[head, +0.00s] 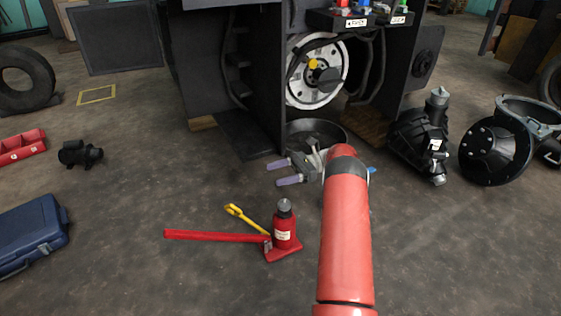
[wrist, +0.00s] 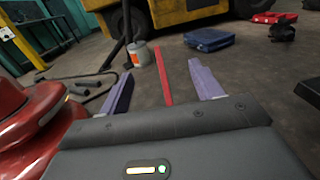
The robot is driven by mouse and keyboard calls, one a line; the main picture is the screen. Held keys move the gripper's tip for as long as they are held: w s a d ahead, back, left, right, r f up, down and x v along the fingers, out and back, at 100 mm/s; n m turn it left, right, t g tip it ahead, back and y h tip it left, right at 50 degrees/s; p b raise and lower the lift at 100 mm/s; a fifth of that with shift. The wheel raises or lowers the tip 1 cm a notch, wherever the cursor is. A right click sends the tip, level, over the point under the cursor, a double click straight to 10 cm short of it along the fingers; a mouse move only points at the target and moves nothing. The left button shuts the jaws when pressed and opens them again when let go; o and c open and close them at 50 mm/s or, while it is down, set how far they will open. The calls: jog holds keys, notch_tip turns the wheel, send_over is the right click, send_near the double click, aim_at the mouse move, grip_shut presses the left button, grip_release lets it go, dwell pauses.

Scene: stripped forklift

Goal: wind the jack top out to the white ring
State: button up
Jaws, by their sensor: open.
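The red bottle jack (head: 284,235) stands upright on the floor in the head view, with a white label on its body. Its grey screw top (head: 284,206) points up; I cannot make out a white ring on it. A long red lever (head: 215,235) reaches left from its base and also shows in the wrist view (wrist: 165,80). My gripper (head: 281,172) has purple fingers, open and empty, above and behind the jack in the head view. In the wrist view the open fingers (wrist: 160,70) frame the lever beyond them; the jack's body is hidden there.
A yellow handle (head: 244,218) lies beside the lever. A blue case (head: 30,235) is at left. A black pan (head: 330,133) sits behind my gripper, below the forklift's wheel hub (head: 302,92). Black housings (head: 420,140) stand at right. Floor left of the jack is mostly clear.

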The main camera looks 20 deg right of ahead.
jog(key=shift+r, duration=2)
